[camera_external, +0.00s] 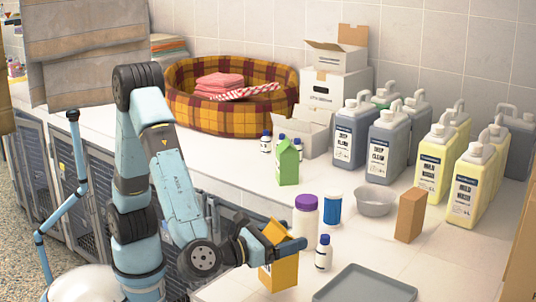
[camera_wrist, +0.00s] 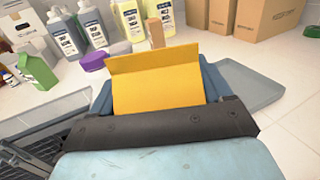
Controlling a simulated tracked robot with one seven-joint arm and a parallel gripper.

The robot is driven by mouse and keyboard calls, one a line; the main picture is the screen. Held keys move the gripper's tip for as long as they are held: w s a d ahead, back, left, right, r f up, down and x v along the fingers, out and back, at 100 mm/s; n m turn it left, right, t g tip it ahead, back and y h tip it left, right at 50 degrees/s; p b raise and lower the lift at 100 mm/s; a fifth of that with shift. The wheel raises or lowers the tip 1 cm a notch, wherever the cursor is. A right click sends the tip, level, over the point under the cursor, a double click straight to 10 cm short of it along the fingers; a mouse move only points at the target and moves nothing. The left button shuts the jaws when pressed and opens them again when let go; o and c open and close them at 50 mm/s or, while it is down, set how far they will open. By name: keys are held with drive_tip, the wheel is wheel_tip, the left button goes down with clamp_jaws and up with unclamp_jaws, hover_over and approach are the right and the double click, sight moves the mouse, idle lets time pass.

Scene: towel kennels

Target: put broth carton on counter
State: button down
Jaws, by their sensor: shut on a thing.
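A yellow-orange gable-top carton (camera_external: 281,273) is between the fingers of my gripper (camera_external: 271,246), at the counter's front edge. It looks upright in the external view, and no label on it can be read. In the wrist view the carton (camera_wrist: 158,85) fills the space between my fingers. I cannot tell whether its base touches anything. The white counter (camera_external: 440,255) runs along the wall. A green gable-top carton (camera_external: 288,165) stands farther back on it, and it also shows at the left of the wrist view (camera_wrist: 37,70).
A grey tray (camera_external: 367,286) lies to the right. A bowl (camera_external: 375,203), brown box (camera_external: 410,215) and several jugs stand behind. Bare counter shows right of the brown box.

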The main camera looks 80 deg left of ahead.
drive_tip(key=shift+w+d+f, duration=0.2)
drive_tip(key=shift+w+f, duration=0.05)
drive_tip(key=shift+f, duration=1.65)
unclamp_jaws()
drive_tip(key=v, duration=1.2)
